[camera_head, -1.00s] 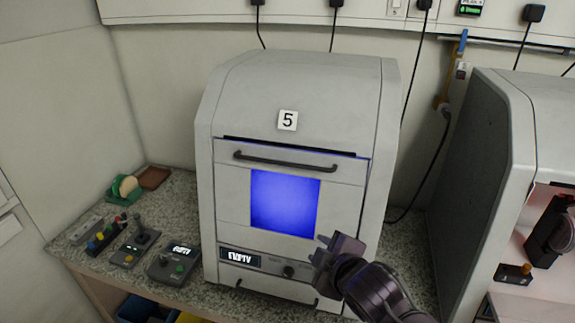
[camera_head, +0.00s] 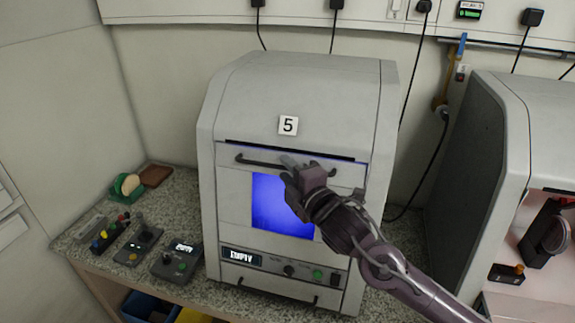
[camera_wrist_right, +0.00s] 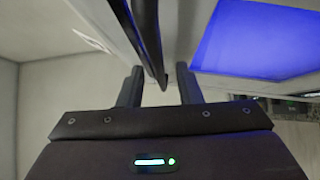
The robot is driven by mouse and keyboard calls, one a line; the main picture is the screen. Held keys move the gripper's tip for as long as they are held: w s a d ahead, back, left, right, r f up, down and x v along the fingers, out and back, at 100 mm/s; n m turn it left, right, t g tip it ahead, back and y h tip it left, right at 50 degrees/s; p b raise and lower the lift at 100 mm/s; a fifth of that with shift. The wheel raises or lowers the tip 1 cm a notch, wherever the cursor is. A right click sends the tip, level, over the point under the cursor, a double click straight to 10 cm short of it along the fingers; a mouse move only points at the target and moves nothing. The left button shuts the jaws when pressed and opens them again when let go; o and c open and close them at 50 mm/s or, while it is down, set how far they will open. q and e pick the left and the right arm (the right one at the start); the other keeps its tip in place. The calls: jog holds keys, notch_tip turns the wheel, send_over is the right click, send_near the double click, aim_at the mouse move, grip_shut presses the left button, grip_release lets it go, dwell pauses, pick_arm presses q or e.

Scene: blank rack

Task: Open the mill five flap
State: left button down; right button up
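The mill marked 5 (camera_head: 295,95) is a pale grey cabinet on the bench. Its front flap (camera_head: 232,190) is closed and has a blue-lit window (camera_head: 268,205). A dark bar handle (camera_head: 257,161) runs along the flap's top; its right part is partly hidden by my right gripper. My right gripper (camera_head: 291,163) is at the handle's middle. In the right wrist view my gripper (camera_wrist_right: 160,88) has its fingers apart, with the handle (camera_wrist_right: 148,35) reaching between them and gaps on both sides. I cannot tell if it touches. My left gripper is out of view.
A second machine (camera_head: 475,180) with an open front stands to the right. Small control boxes (camera_head: 175,262) and a green tape dispenser (camera_head: 125,187) lie on the bench to the left. A display reading EMPTY (camera_head: 241,256) and buttons sit below the flap.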

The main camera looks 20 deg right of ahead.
jog(key=shift+w, duration=0.2)
grip_shut()
dwell(0.3)
